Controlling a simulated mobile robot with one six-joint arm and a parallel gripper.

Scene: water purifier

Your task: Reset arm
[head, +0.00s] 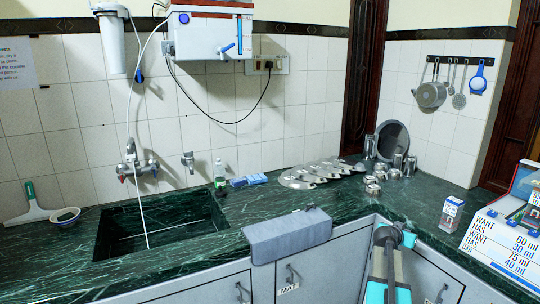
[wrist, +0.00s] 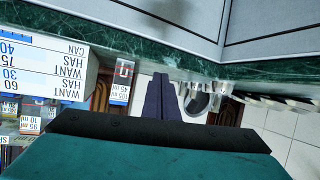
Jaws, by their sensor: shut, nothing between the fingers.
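My gripper (wrist: 161,78) shows in the wrist view, which looks upside down. Its two dark fingers lie together, shut and empty, with nothing touching the tips. In the head view my arm stands at the lower right, in front of the grey cabinets (head: 325,262). Its dark and teal upper end is near the front edge of the green marble counter (head: 340,203). The fingers cannot be made out clearly there.
A grey cloth (head: 288,235) hangs over the counter edge left of my arm. A small labelled box (head: 451,213) and a white sign stand (head: 500,245) are to the right. Metal cups (head: 373,188) and plates stand behind. The sink (head: 160,225) and purifier (head: 210,35) are left.

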